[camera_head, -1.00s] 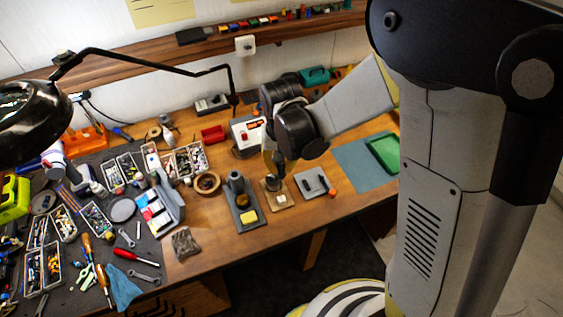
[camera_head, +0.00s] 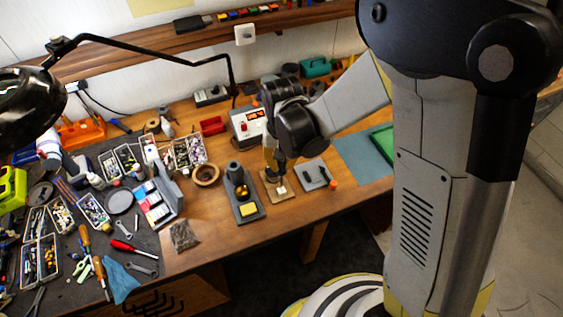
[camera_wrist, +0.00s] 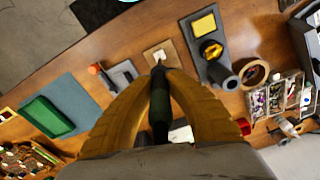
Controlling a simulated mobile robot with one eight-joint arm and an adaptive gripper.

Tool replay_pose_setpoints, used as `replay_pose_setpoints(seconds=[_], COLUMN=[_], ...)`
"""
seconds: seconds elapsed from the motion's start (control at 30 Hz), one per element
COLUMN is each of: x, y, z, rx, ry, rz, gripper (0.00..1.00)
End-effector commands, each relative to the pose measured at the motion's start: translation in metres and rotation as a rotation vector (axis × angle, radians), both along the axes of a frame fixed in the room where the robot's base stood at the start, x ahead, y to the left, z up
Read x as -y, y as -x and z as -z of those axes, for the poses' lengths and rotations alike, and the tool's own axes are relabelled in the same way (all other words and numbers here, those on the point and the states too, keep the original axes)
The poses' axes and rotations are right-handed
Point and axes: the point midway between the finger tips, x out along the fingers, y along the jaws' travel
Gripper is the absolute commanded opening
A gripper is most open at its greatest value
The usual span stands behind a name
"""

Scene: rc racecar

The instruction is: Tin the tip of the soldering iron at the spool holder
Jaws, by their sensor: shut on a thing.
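My gripper (camera_wrist: 159,78) is shut around the dark handle of the soldering iron (camera_wrist: 159,105). In the wrist view the iron points up the picture, toward a small wooden base (camera_wrist: 152,54) with a pale piece on it. The iron's tip is too small to make out, so I cannot tell whether it touches anything. In the head view my gripper (camera_head: 274,162) is right over this wooden base (camera_head: 287,193). Beside it lies a grey plate (camera_head: 314,171) with a dark part and an orange end. I cannot tell which of the two is the spool holder.
The iron stand (camera_head: 251,211) with a yellow sponge is left of the wooden base. A station with a red display (camera_head: 245,127) stands behind. A wooden ring (camera_head: 206,174), part trays and tools crowd the left. A blue-grey mat (camera_head: 358,162) lies right. Front wood is fairly clear.

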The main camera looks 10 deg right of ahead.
Motion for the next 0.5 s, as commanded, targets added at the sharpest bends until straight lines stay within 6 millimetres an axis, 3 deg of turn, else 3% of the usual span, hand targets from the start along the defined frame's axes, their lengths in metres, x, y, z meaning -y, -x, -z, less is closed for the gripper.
replay_pose_setpoints(seconds=[0.5], x=[0.0001], y=[0.0001], z=[0.0094], rx=[0.000], ry=[0.000], rz=[0.000], gripper=[0.00])
